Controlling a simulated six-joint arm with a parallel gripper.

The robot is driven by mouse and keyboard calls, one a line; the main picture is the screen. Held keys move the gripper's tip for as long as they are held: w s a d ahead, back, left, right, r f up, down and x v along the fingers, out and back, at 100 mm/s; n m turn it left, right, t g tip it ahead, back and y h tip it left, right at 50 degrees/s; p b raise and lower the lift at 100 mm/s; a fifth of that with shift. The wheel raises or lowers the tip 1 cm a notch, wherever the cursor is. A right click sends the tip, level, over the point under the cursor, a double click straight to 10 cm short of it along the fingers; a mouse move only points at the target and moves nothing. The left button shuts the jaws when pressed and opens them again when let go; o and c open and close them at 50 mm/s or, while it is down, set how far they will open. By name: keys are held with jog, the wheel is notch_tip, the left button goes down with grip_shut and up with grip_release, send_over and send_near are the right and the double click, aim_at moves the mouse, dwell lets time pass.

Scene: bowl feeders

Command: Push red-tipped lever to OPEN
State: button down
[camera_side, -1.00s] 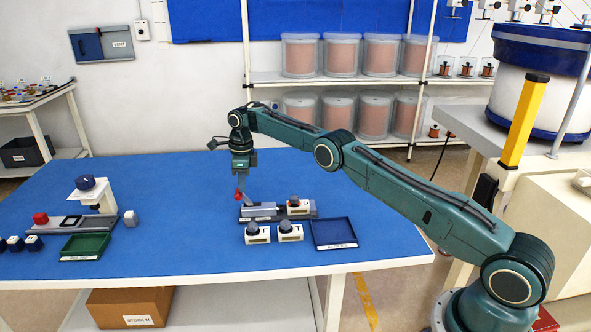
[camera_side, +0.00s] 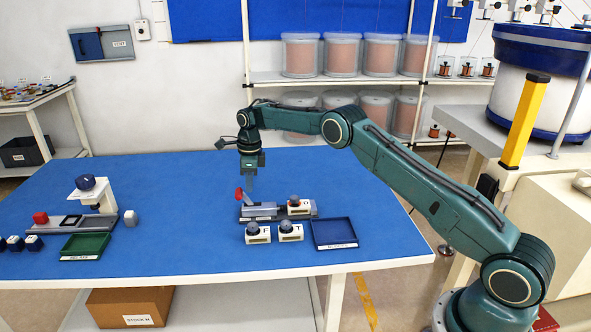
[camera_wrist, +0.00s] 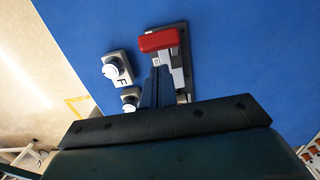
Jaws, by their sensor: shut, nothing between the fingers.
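The red-tipped lever (camera_side: 239,195) stands at the left end of a small grey fixture (camera_side: 262,212) on the blue table. Its red tip (camera_wrist: 158,40) shows large in the wrist view, just beyond my fingers. My gripper (camera_side: 251,188) is shut and empty, pointing down just right of the red tip. I cannot tell whether it touches the lever. No readable OPEN mark shows.
Two white knobbed blocks (camera_side: 258,235) (camera_side: 290,232) stand in front of the fixture, with a blue tray (camera_side: 334,233) to their right. Farther left are a press-like stand (camera_side: 96,196) and a green tray (camera_side: 85,246). The table behind the fixture is clear.

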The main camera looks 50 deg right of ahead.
jog(key=shift+s+d, duration=0.6)
jog(key=shift+d, duration=0.1)
jog(key=shift+s+d+f+t+y, duration=0.15)
jog(key=shift+s+d+t+y, duration=0.55)
jog(key=shift+t+y, duration=0.1)
jog(key=shift+s+d+f+t+y, duration=0.45)
jog(key=shift+s+d+t+y, duration=0.25)
jog(key=shift+t+y, duration=0.1)
jog(key=shift+s+d+f+t+y, duration=0.95)
jog(key=shift+f+t+y, duration=0.1)
jog(key=shift+t+y, duration=0.05)
jog(key=shift+s+d+f, duration=0.35)
jog(key=shift+s+d, duration=0.2)
jog(key=shift+d, duration=0.05)
jog(key=shift+s+d+f, duration=0.35)
jog(key=shift+s+d, duration=0.2)
jog(key=v, duration=1)
jog(key=s+a+r+n+h, duration=0.1)
jog(key=s+a+r+n, duration=0.3)
jog(key=a+r+n, duration=0.2)
jog(key=s+a+r+n+g+h, duration=0.1)
jog(key=s+a+r+n+h, duration=0.1)
jog(key=s+a+r+n, duration=0.3)
jog(key=shift+s+a+r+n, duration=0.3)
jog(key=shift+a+r+n, duration=0.85)
jog(key=shift+r, duration=1.8)
